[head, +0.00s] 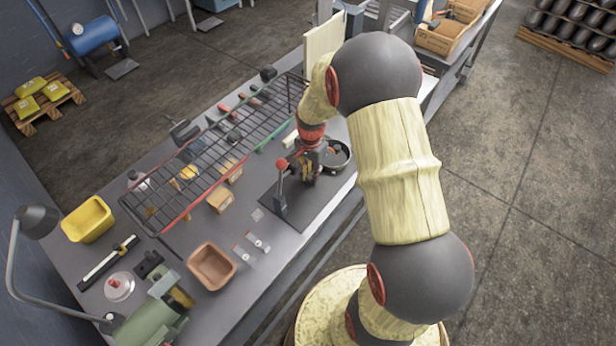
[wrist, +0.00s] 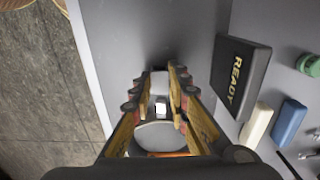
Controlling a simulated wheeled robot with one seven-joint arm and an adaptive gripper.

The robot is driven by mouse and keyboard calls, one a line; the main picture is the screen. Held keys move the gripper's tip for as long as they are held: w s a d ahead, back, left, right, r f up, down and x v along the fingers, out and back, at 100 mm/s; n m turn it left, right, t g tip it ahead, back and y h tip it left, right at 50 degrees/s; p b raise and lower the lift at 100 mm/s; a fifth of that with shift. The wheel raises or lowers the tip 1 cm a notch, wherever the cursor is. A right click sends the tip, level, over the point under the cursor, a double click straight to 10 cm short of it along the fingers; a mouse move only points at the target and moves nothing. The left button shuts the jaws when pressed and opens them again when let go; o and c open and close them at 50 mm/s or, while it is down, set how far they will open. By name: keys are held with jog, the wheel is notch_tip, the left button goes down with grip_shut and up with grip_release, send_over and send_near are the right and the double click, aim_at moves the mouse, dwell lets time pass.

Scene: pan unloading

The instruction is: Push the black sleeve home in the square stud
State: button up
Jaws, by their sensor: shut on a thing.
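My gripper (wrist: 157,92) reaches down over the grey bench in the wrist view, its yellow and dark fingers close around a small grey piece with a bright square face (wrist: 161,108). I cannot tell whether this piece is the black sleeve; the fingers hide most of it. In the head view my gripper (head: 310,168) is low over the bench's right side, beside a round black pan (head: 342,166). I cannot make out the square stud or how the held piece sits against it.
A dark mat (head: 310,205) with a red-knobbed lever (head: 281,164) lies close to my gripper. A wire rack (head: 215,145) stands left of it. In the wrist view, a box marked READY (wrist: 240,75), a cream block (wrist: 257,126) and a blue block (wrist: 288,121) lie to the right.

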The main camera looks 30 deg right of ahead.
jog(key=shift+w+d, duration=0.1)
jog(key=shift+d, duration=0.3)
jog(key=shift+w+d, duration=0.3)
jog(key=shift+d, duration=0.45)
jog(key=shift+w+d, duration=0.25)
jog(key=shift+d, duration=0.45)
dwell(1.2)
jog(key=o, duration=1)
notch_tip(320, 180, up, 12)
dwell(0.7)
